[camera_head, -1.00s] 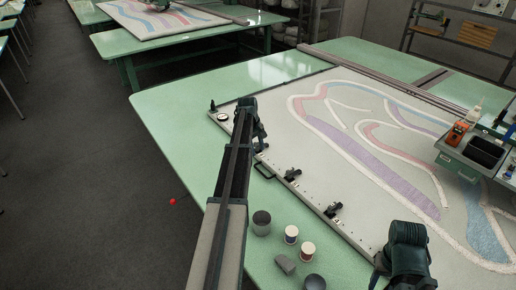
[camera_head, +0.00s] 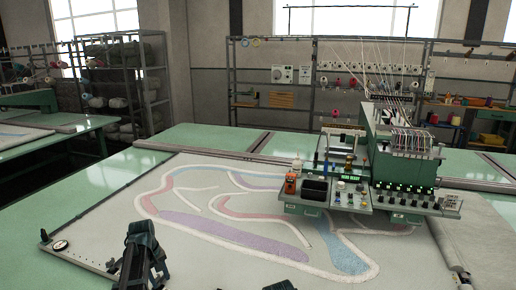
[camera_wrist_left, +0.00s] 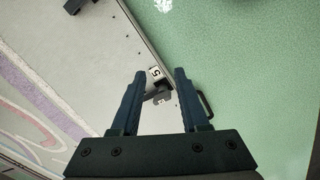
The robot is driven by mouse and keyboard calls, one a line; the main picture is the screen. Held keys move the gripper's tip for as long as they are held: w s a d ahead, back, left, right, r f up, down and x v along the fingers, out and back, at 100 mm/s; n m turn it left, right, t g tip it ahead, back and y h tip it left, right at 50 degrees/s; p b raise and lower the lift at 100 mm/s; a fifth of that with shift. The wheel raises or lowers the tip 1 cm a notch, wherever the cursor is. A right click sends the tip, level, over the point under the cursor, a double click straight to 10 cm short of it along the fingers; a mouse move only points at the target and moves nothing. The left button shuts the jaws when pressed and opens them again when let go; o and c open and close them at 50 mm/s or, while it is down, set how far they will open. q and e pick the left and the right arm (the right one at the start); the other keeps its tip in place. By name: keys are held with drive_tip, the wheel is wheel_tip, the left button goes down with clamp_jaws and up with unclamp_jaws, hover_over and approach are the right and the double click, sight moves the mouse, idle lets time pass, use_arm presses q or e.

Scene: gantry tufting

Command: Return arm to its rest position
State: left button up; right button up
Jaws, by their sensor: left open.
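My left gripper (camera_head: 142,252) is at the bottom left of the head view, over the near part of the tufting frame (camera_head: 105,222). In the left wrist view its two dark fingers (camera_wrist_left: 160,76) stand apart with nothing held. Any contact with the frame cannot be told. A dark piece at the bottom centre of the head view may belong to my right arm; its jaws cannot be made out.
A green tufting machine (camera_head: 405,165) with cones and threads stands on the gantry at the right. A black tray (camera_head: 315,188) and an orange bottle (camera_head: 290,184) sit beside it. Green tabletop (camera_head: 100,185) at the left is clear.

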use_arm(q)
drive_tip(key=s+d+m+y, duration=0.1)
drive_tip(key=s+d+m, duration=0.5)
drive_tip(key=s+d, duration=0.5)
drive_tip(key=s+d+m+g, duration=0.1)
drive_tip(key=s+d+m, duration=0.6)
drive_tip(key=s+d, duration=0.5)
drive_tip(key=d, duration=0.6)
drive_tip(key=shift+s+d+y, duration=0.15)
drive_tip(key=shift+d+y, duration=0.1)
drive_tip(key=shift+y, duration=0.15)
